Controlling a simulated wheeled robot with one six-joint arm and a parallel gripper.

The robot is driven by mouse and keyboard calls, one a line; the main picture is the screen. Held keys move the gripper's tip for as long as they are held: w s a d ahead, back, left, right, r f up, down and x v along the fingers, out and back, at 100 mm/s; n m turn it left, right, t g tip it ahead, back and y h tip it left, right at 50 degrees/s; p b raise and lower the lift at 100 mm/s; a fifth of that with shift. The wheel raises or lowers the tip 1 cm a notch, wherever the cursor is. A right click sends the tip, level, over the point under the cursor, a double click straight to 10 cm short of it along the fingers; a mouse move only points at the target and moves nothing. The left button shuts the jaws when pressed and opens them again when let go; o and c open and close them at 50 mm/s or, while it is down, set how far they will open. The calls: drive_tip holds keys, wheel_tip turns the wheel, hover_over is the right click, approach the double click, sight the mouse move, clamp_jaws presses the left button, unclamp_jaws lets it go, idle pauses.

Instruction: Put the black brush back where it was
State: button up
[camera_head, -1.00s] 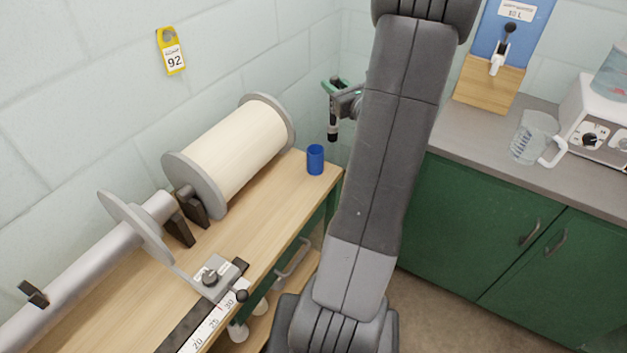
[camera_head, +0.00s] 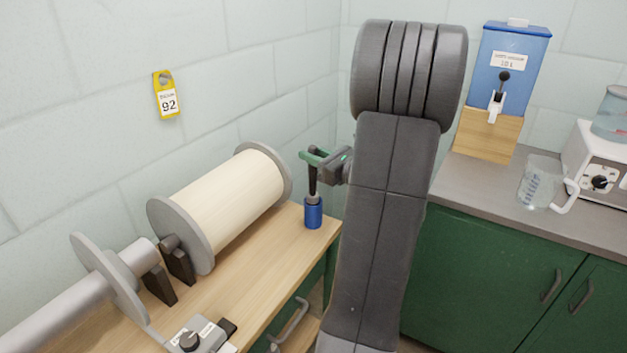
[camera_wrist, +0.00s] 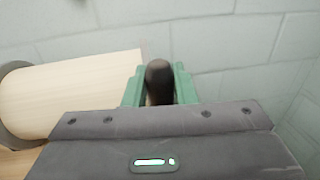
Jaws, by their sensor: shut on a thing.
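My gripper (camera_head: 314,157) is shut on the black brush (camera_head: 312,179). The brush hangs upright, with its lower end at the mouth of the blue cup (camera_head: 313,214); I cannot tell how deep it reaches inside. The cup stands on the wooden bench near its far right corner. In the wrist view, the top of the black brush (camera_wrist: 159,80) shows between the green fingers of my gripper (camera_wrist: 160,88). The cup is hidden in that view.
A large spool of cream yarn (camera_head: 228,202) stands on the wooden bench (camera_head: 262,278), left of the cup. The tiled wall is close behind. At right, a grey counter (camera_head: 470,192) holds a blue dispenser (camera_head: 514,60) and a clear jug (camera_head: 540,183).

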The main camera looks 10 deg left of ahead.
hover_over(313, 194)
drive_tip(key=shift+w+f, duration=0.2)
drive_tip(key=shift+f, duration=0.85)
drive_tip(key=shift+w+f, duration=0.15)
drive_tip(key=shift+f, duration=1)
drive_tip(key=shift+f+b, duration=0.15)
drive_tip(key=shift+b, duration=0.25)
drive_tip(key=o, duration=1)
drive_tip(key=shift+r+p, duration=0.3)
drive_tip(key=shift+r, duration=0.05)
drive_tip(key=v, duration=1.2)
drive_tip(key=shift+b, duration=0.3)
drive_tip(key=shift+f, duration=0.25)
